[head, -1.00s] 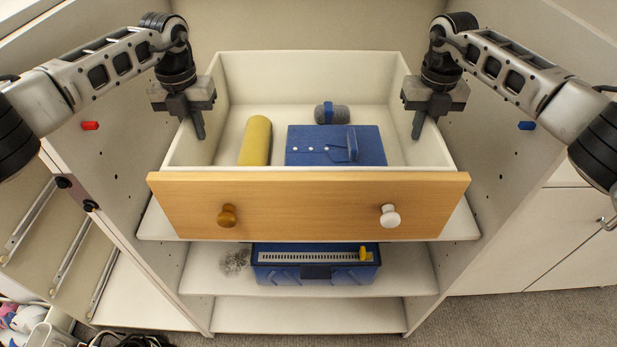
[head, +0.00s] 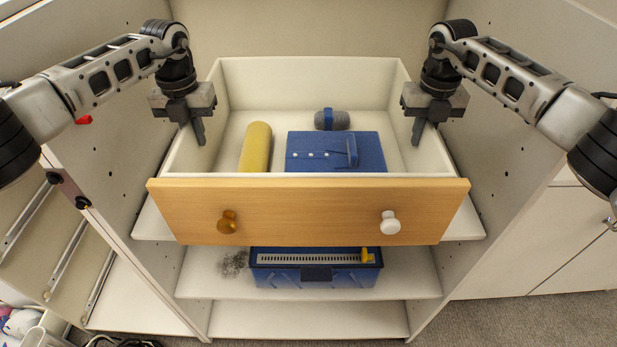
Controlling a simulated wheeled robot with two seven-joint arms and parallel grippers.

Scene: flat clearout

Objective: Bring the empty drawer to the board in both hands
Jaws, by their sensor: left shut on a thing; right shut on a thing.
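The drawer (head: 305,211) has a wooden front with one brown knob and one white knob, and white walls. It is in the middle of the head view, level, between the cabinet sides. It is not empty: a yellow roll (head: 256,147), a blue flat case (head: 336,152) and a grey cylinder with a blue band (head: 338,119) lie inside. My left gripper (head: 198,130) is shut on its left wall and my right gripper (head: 418,130) on its right wall. A white board (head: 460,224) shows beneath the drawer; whether they touch is unclear.
A blue toolbox (head: 316,278) with a yellow latch stands on the shelf below, beside a grey fuzzy clump (head: 234,263). The cabinet side panels stand close on both sides. Metal rails (head: 75,268) run at the left. The lowest shelf (head: 305,318) looks clear.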

